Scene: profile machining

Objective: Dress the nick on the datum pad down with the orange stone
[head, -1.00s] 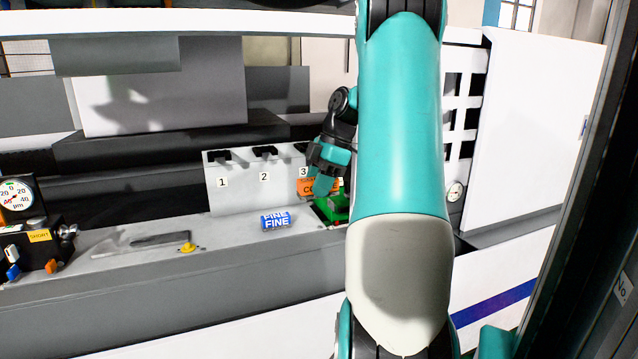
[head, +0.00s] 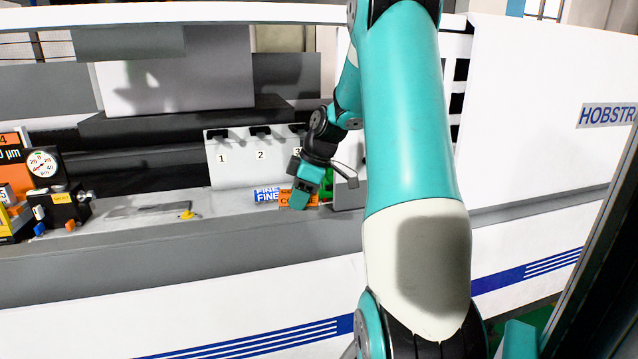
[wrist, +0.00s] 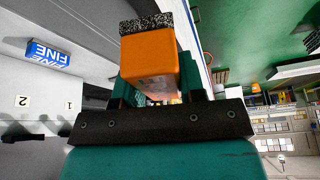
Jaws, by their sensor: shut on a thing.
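The orange stone (head: 286,199) is held in my gripper (head: 301,196), beside the blue stone in the picture. In the wrist view the orange stone (wrist: 148,62) lies between the green fingers of my gripper (wrist: 152,92), with a speckled grey grit face at its outer end. That end looks clear of any surface there. A flat dark grey plate (head: 150,209) lies on the machine ledge to the left. I cannot tell whether it is the datum pad, and no nick can be made out.
The blue FINE stone (head: 266,195) lies on the ledge (head: 225,203); it also shows in the wrist view (wrist: 47,55). A small yellow part (head: 187,214) is by the plate. A dial gauge (head: 42,163) stands left. A numbered white panel (head: 240,170) stands behind.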

